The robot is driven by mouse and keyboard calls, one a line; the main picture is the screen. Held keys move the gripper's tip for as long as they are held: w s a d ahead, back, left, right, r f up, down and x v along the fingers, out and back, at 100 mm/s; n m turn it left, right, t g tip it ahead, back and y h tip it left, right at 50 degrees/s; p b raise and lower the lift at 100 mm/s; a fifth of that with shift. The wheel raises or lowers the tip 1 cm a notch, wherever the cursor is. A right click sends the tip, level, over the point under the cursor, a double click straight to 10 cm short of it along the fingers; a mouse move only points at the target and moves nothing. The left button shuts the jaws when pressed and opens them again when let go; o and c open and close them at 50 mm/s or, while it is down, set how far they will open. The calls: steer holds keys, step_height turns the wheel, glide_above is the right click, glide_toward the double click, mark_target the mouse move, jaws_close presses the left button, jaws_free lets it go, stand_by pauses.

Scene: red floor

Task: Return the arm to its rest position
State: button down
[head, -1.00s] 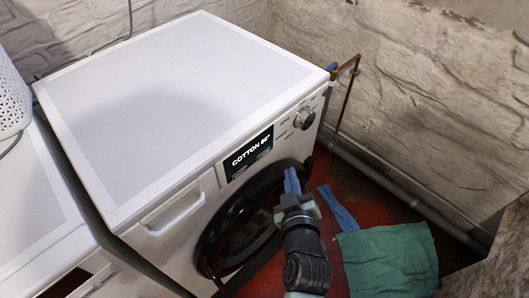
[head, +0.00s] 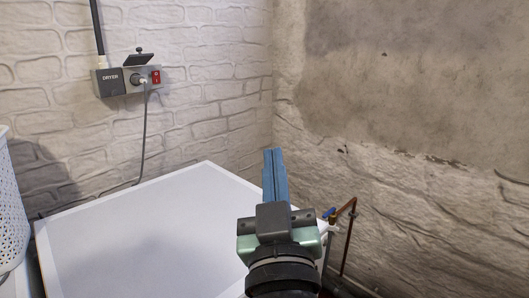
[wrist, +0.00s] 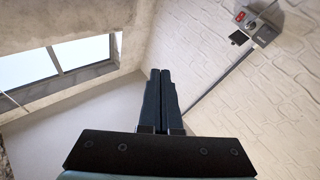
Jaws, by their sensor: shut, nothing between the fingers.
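My gripper (head: 275,163) is raised in the lower middle of the head view, its blue fingers together and pointing up, with nothing between them. In the wrist view the two dark fingers of my gripper (wrist: 160,76) lie side by side, pointed towards the ceiling and upper walls. My arm's wrist shows below it at the bottom edge of the head view. The fingers touch nothing that I can see.
The white washing machine top (head: 140,240) lies below left of my gripper. A white perforated basket (head: 14,205) stands at the left edge. A socket and switch box (head: 128,80) is on the brick wall. A copper pipe (head: 345,225) runs on the right. A window (wrist: 55,62) shows in the wrist view.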

steer(key=s+a+r+m+t, duration=0.1)
steer(key=s+r+t, duration=0.2)
steer(key=s+r, duration=0.45)
steer(key=s+r+m+t, duration=0.2)
steer(key=s+r, duration=0.2)
steer(key=r, duration=0.6)
step_height(320, 180, up, 20)
steer(key=s+p, duration=0.1)
steer(key=p, duration=1.8)
steer(key=shift+a+r+h+p, duration=0.2)
steer(key=shift+h+p, duration=0.1)
steer(key=shift+h, duration=0.1)
